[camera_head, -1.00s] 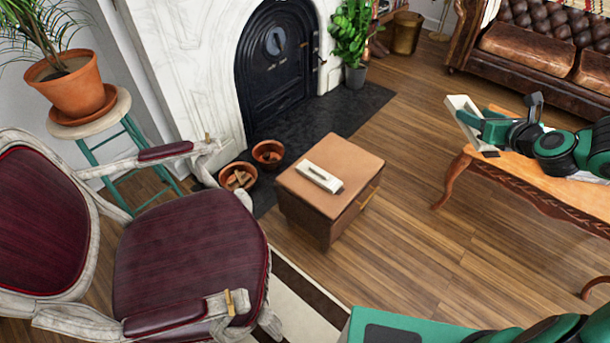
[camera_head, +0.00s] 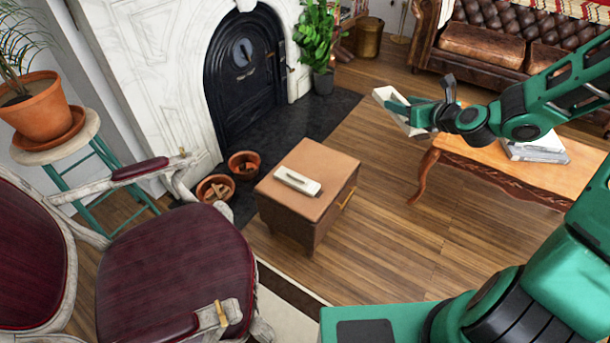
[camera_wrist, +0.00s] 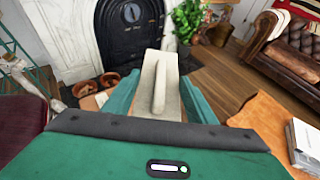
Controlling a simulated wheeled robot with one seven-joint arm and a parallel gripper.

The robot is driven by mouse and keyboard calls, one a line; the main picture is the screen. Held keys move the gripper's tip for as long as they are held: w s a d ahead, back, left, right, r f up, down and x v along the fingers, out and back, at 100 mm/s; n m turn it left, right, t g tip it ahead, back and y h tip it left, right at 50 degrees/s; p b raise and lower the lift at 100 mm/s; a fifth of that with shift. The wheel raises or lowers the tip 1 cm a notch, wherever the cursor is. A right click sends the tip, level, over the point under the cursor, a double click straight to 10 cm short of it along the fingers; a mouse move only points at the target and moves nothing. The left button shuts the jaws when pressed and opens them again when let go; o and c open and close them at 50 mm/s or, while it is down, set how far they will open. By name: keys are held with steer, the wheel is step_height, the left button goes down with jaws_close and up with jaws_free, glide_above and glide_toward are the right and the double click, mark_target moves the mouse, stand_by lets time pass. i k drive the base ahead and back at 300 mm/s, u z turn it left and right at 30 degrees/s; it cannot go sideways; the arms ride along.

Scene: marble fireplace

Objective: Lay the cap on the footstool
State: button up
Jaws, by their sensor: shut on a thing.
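My gripper (camera_head: 408,108) is shut on a long cream piece (camera_head: 390,104), which I take to be the cap. It is held in the air, tilted. In the wrist view, the cream piece (camera_wrist: 160,80) has a raised ridge along its middle and sits between the two green fingers (camera_wrist: 158,98). The footstool (camera_head: 322,163), a brown block with a tan top and a brass handle, stands on the floor left of and below my gripper. A white oblong piece (camera_head: 298,183) with a slot lies on its top. In the wrist view the held piece hides most of the footstool.
A wooden table (camera_head: 500,165) with books (camera_head: 538,148) stands right of the footstool. A red armchair (camera_head: 175,265) is at left front. Terracotta pots (camera_head: 243,165) sit by the fireplace (camera_head: 150,60). Floor between footstool and table is clear.

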mark_target(318, 162)
steer(key=i, duration=1)
steer(key=z, duration=0.05)
